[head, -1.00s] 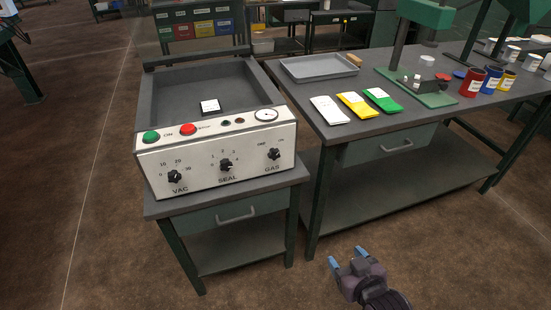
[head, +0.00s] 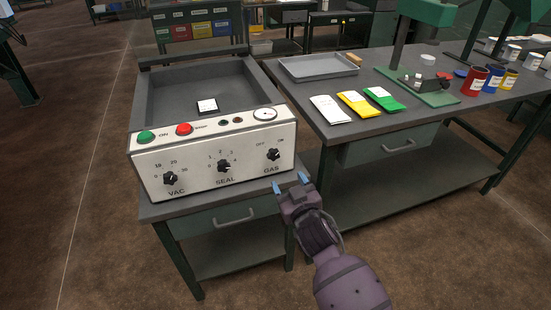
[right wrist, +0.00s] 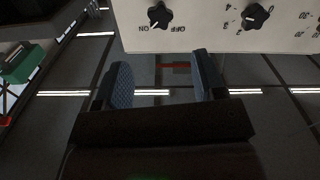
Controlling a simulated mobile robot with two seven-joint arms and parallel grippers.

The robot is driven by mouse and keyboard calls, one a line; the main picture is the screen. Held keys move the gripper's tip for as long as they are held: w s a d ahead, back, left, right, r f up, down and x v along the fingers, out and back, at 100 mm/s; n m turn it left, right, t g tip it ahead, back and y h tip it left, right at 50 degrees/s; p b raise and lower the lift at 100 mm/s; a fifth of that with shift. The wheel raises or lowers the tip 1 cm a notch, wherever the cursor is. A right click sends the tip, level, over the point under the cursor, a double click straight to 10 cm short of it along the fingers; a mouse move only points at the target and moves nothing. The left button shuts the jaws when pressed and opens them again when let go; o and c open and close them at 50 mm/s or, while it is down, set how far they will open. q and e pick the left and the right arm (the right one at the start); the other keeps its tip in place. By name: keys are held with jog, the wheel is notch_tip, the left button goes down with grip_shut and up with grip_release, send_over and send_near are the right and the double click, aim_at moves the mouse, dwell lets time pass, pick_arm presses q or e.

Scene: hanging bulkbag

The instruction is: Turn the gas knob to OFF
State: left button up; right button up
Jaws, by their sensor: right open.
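The gas knob (head: 273,155) is a black knob at the right end of the white control panel (head: 205,180), between an OFF label on its left and an ON label on its right. Its pointer seems to lean toward ON. My right gripper (head: 290,183) is open and empty, in front of and below the knob, not touching it. In the right wrist view the picture is upside down; the gas knob (right wrist: 160,15) is at the top edge, beyond the two blue fingertips (right wrist: 165,78). My left gripper is not in view.
The seal knob (head: 224,166) and vac knob (head: 170,178) sit left of the gas knob. Green and red buttons (head: 184,129) and a gauge (head: 265,114) are above. A drawer handle (head: 233,219) is below the panel. The workbench (head: 330,140) stands to the right.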

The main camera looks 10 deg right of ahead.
aim_at(274, 156)
jog(key=w, duration=0.3)
jog(key=w+b, duration=0.1)
jog(key=w, duration=0.2)
jog(key=w+a, duration=0.1)
jog(key=w, duration=0.2)
jog(key=shift+f+b, duration=0.15)
jog(key=shift+b, duration=0.2)
jog(key=shift+w, duration=0.85)
jog(key=shift+a, duration=0.1)
jog(key=shift+c, duration=0.3)
